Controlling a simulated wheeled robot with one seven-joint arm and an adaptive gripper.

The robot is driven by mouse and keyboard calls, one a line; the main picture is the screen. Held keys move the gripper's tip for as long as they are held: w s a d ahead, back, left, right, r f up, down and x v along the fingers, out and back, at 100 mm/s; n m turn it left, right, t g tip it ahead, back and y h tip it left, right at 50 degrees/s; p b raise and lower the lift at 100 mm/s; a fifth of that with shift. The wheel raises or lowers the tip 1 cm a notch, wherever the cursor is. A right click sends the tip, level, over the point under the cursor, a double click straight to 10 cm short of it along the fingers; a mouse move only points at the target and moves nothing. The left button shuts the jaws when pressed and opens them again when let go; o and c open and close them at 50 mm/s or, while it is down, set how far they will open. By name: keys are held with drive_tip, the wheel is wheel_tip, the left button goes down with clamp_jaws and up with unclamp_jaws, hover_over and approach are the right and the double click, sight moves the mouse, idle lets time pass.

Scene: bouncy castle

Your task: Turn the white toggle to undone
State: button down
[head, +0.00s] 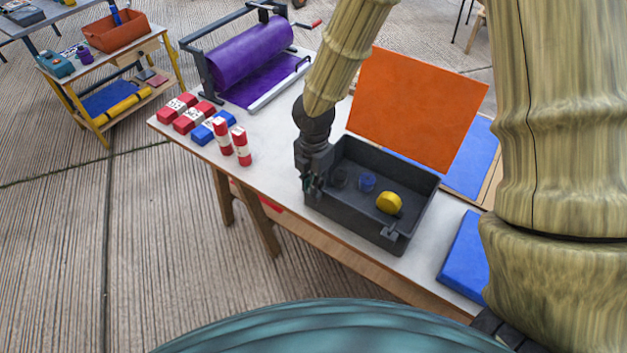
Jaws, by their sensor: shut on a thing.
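My gripper (312,182) is dark and points down at the left front corner of an open dark grey box (345,218) on the white-topped table. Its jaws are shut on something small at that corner. I cannot make out the white toggle; the jaws and their shadowed surroundings hide what is held. A dark grey catch (390,232) sticks out from the box's front wall, toward the right. Inside the box lie a blue round piece (367,182) and a yellow one (389,203).
An orange panel (415,108) stands behind the box. Red and blue blocks (195,118) and a purple roller (240,58) occupy the table's (275,165) left part. A blue pad (465,255) lies right. A side shelf (95,75) stands at upper left. The floor in front is clear.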

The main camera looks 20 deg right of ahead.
drive_tip(key=m+p, duration=0.1)
drive_tip(key=m, duration=0.3)
drive_tip(key=m+p, duration=0.1)
drive_tip(key=m, duration=0.7)
drive_tip(key=shift+p, duration=0.3)
drive_tip(key=shift+m, duration=2.2)
drive_tip(key=c, duration=1.5)
unclamp_jaws()
drive_tip(key=shift+c, duration=0.2)
drive_tip(key=shift+r, duration=0.1)
